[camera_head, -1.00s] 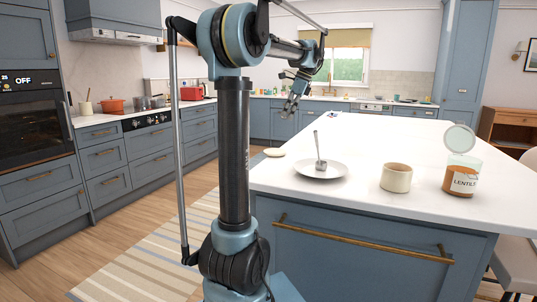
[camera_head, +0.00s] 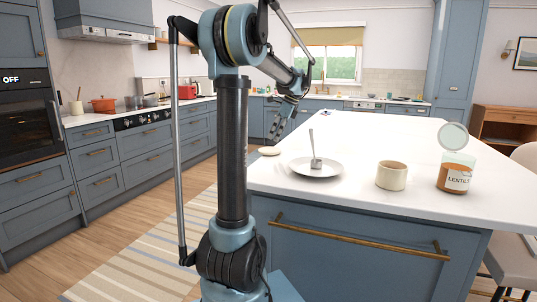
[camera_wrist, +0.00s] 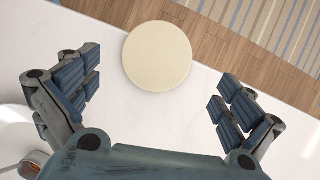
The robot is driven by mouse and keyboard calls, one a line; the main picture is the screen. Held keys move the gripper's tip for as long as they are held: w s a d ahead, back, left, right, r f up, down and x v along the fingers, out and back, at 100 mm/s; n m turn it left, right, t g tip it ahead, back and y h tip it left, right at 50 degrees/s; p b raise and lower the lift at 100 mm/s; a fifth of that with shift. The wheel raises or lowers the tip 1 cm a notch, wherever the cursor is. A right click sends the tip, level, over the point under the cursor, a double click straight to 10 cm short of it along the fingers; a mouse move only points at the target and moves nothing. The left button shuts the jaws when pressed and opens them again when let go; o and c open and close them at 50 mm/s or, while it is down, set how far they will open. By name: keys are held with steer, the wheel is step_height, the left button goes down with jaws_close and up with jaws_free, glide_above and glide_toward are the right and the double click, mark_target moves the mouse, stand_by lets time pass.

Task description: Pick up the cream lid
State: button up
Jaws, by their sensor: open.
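The cream lid (camera_head: 269,151) is a flat round disc at the left edge of the white island top, beyond the plate. In the wrist view the cream lid (camera_wrist: 157,56) lies ahead of my gripper, centred between the fingers and partly past the counter edge in the picture. My gripper (camera_wrist: 155,100) is open and empty, with its two fingers spread wide on either side and short of the lid. In the head view my gripper (camera_head: 280,128) hangs above the island's left side, close to the lid.
A white plate (camera_head: 330,171) with a utensil standing on it is right of the lid. A cream pot (camera_head: 391,176) and an open lentil jar (camera_head: 455,178) stand further right. The back of the island top (camera_head: 395,130) is clear.

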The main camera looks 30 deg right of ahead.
mark_target(269, 150)
steer(key=shift+x, duration=2.85)
steer(key=shift+s+a, duration=0.1)
steer(key=shift+a, duration=0.05)
steer(key=c, duration=1.2)
steer(key=shift+r, duration=0.1)
